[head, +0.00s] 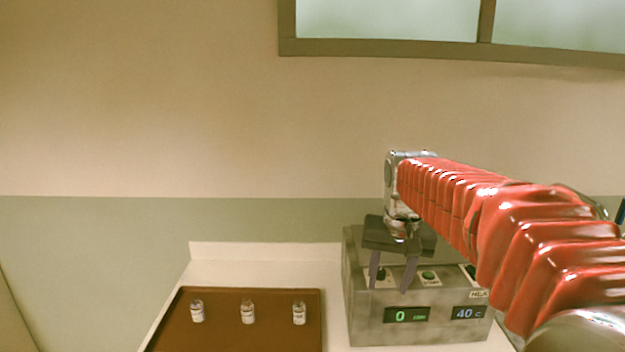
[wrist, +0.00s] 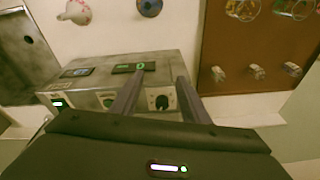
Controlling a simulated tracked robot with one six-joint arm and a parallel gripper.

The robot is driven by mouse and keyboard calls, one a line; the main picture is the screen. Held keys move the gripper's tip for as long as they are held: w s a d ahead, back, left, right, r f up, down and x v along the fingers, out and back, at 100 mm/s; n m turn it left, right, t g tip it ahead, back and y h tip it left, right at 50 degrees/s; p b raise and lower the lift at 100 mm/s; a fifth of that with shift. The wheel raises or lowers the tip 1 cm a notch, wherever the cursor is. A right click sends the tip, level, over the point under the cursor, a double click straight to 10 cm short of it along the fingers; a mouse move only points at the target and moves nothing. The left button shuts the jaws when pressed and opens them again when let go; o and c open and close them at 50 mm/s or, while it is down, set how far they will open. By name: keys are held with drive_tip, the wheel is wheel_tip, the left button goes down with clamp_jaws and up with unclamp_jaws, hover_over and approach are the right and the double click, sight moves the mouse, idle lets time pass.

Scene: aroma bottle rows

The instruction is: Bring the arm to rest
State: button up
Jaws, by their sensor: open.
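My gripper (head: 390,280) hangs from the end of my red-sleeved arm, in front of a grey metal machine in the head view. Its two dark fingers are apart with nothing between them. In the wrist view my gripper (wrist: 153,98) also shows open and empty, its fingers reaching over the machine's face. The arm is stretched out across the right side of the head view.
The grey machine (head: 410,330) has green digits, a 40 C display and buttons. A wall with a window (head: 390,18) stands behind.

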drive_tip(key=s+f+n+t, duration=0.1)
drive_tip(key=s+f, duration=0.1)
drive_tip(key=s, duration=1)
drive_tip(key=s+f+n+t, duration=0.1)
drive_tip(key=s+f+t, duration=0.1)
drive_tip(key=s, duration=1)
drive_tip(key=shift+s+f+n, duration=0.2)
drive_tip(key=shift+f+n, duration=0.1)
drive_tip(key=shift+f, duration=0.35)
drive_tip(key=shift+c, duration=0.7)
